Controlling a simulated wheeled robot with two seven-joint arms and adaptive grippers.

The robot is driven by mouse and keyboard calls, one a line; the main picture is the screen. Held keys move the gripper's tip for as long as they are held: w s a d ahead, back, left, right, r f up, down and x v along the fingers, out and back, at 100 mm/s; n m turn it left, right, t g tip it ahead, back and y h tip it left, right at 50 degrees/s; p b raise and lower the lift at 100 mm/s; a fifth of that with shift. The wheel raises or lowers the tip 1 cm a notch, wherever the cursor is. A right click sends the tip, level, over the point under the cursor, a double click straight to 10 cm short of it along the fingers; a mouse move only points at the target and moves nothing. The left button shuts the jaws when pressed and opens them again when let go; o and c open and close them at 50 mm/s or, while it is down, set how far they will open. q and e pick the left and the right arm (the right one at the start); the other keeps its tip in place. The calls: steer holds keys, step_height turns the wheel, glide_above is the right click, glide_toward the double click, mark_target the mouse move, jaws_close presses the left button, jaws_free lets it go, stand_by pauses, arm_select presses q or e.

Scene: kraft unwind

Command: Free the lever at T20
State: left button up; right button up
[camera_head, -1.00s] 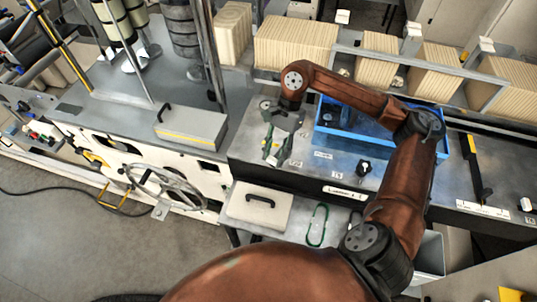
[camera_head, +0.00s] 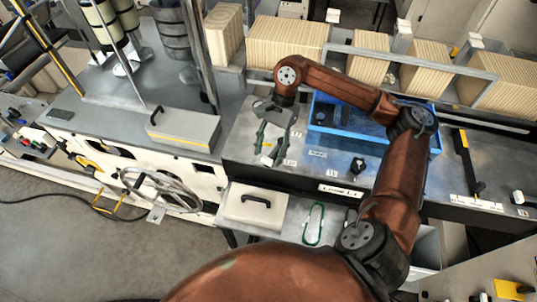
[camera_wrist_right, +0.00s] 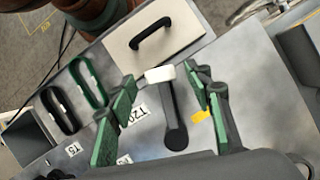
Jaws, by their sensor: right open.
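The lever is a dark arm with a white end (camera_wrist_right: 160,75) and a round dark pivot (camera_wrist_right: 175,139), on the grey metal top beside the T20 label (camera_wrist_right: 131,115). In the right wrist view it lies between the spread green-padded fingers of my right gripper (camera_wrist_right: 167,112), with gaps on both sides. A yellow tag (camera_wrist_right: 201,117) shows by the right-hand finger. In the head view my right gripper (camera_head: 271,144) points down over the machine top and is open. The gripper hides most of the lever there. My left gripper is out of view.
A blue tray (camera_head: 370,122) stands right of the gripper, under my arm. A pale lid with a black handle (camera_head: 255,207) and a green loop (camera_head: 314,224) lie on the lower front shelf. A grey box (camera_head: 185,130) is to the left. Wooden panels (camera_head: 290,42) stand behind.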

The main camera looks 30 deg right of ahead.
mark_target(276, 149)
steer(key=v, duration=1)
steer(key=shift+r, duration=0.35)
steer(key=shift+d+f, duration=0.1)
